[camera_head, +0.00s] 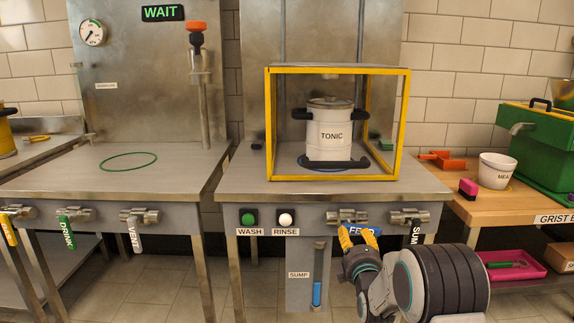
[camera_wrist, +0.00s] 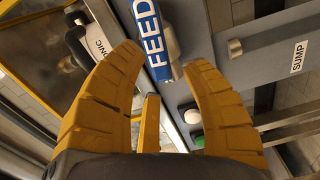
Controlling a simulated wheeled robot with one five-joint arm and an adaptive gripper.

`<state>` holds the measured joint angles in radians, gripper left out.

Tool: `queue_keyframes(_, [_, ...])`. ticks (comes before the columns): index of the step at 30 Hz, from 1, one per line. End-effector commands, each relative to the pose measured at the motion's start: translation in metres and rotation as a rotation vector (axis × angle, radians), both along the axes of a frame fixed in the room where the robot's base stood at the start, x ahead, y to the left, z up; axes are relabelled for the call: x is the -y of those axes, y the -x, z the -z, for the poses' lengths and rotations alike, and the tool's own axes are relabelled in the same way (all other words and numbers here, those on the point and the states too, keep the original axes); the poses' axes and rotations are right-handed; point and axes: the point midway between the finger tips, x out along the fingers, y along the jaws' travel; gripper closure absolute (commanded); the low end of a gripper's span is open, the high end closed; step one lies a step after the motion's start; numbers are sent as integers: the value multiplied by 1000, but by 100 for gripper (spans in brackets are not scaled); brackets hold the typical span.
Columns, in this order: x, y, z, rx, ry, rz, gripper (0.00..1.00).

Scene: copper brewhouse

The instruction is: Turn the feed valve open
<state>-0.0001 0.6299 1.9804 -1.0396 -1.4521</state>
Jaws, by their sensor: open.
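The feed valve is on the front panel of the right-hand bench, with a blue handle (camera_head: 350,226) lettered FEED, partly hidden by my gripper (camera_head: 359,237). In the wrist view the blue handle (camera_wrist: 153,42) lies between and beyond my two yellow fingertips (camera_wrist: 163,55). The valve's metal body (camera_head: 347,216) shows just above my gripper in the head view.
The sump valve (camera_head: 408,216) is close on the right. Green wash (camera_head: 250,218) and white rinse (camera_head: 286,219) buttons are left on the same panel. A yellow-framed cage (camera_head: 405,125) above surrounds a TONIC pot (camera_head: 331,137). A WAIT sign (camera_head: 162,13) is lit green.

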Motion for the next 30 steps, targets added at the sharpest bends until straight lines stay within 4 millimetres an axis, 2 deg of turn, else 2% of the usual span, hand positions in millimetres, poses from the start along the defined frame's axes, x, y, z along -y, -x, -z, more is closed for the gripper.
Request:
queue_keyframes(8, [0, -1, 0, 0, 0, 0, 58])
queue_keyframes(26, [0, -23, 0, 0, 0, 0, 58])
queue_keyframes(27, [0, -23, 0, 0, 0, 0, 55])
queue_keyframes(30, [0, -23, 0, 0, 0, 0, 64])
